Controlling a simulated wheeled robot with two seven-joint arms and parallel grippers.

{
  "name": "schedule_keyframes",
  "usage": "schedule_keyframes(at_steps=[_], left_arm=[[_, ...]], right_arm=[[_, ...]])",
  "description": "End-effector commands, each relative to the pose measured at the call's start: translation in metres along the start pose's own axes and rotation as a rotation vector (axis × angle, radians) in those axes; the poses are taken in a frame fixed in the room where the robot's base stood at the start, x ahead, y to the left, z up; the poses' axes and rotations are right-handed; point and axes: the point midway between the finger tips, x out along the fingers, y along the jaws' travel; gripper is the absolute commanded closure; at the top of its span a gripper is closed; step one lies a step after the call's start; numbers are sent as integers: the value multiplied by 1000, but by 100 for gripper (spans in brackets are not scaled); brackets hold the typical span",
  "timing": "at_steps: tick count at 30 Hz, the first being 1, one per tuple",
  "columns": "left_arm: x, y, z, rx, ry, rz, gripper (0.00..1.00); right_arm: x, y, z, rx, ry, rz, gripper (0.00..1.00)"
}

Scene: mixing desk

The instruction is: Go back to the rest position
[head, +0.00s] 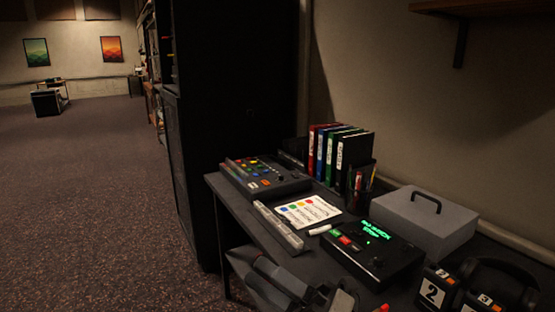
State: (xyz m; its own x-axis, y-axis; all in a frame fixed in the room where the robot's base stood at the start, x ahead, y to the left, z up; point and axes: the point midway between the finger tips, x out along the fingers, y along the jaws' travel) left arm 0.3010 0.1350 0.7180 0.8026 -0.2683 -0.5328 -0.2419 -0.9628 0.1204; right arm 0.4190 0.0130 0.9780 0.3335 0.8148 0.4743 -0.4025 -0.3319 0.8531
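My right gripper (252,262) shows at the bottom edge of the head view, in front of the desk's near edge. Its grey fingers point up and to the left, and nothing is seen between them. How far apart they stand is unclear from this angle. My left gripper is out of view. The dark desk (243,217) stands along the wall on the right. On it are a mixer (266,178) with coloured buttons and a black console (372,250) with a lit green display.
A white card (308,211), a long grey bar (278,228), binders (338,150), a pen cup (359,190), a grey case (424,220), headphones (505,280) and numbered blocks (436,290) crowd the desk. A tall black cabinet (235,100) stands behind. Carpet (95,200) at left is clear.

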Motion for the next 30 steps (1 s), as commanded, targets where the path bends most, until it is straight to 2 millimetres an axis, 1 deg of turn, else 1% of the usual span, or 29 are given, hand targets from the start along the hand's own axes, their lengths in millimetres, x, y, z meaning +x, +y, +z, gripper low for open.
schedule_keyframes(at_steps=[1, 2, 3, 5, 6, 8, 9, 11, 12, 15, 18, 20, 30], left_arm=[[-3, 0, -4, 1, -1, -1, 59], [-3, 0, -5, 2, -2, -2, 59], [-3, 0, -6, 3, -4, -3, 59], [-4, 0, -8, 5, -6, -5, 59], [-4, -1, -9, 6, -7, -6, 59], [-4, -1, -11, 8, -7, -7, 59], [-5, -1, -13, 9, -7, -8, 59], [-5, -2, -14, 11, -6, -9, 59], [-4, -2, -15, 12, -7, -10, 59], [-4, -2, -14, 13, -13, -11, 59], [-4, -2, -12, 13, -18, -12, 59], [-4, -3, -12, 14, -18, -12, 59], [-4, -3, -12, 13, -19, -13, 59]], right_arm=[[-16, -8, 9, 183, -160, -26, 61], [-28, -15, 15, 291, -257, -43, 61], [-47, -26, 21, 437, -385, -63, 61], [-80, -44, 25, 655, -580, -92, 61], [-105, -57, 23, 796, -709, -108, 61], [-144, -76, 13, 1003, -901, -131, 61], [-169, -86, 3, 1122, -1016, -142, 61], [-201, -98, -15, 1276, -1169, -154, 61], [-220, -103, -27, 1361, -1257, -161, 61], [-254, -111, -55, 1519, -1427, -168, 61], [-272, -113, -72, 1606, -1525, -170, 61], [-278, -114, -78, 1631, -1555, -172, 61], [-280, -115, -80, 1641, -1565, -174, 61]])
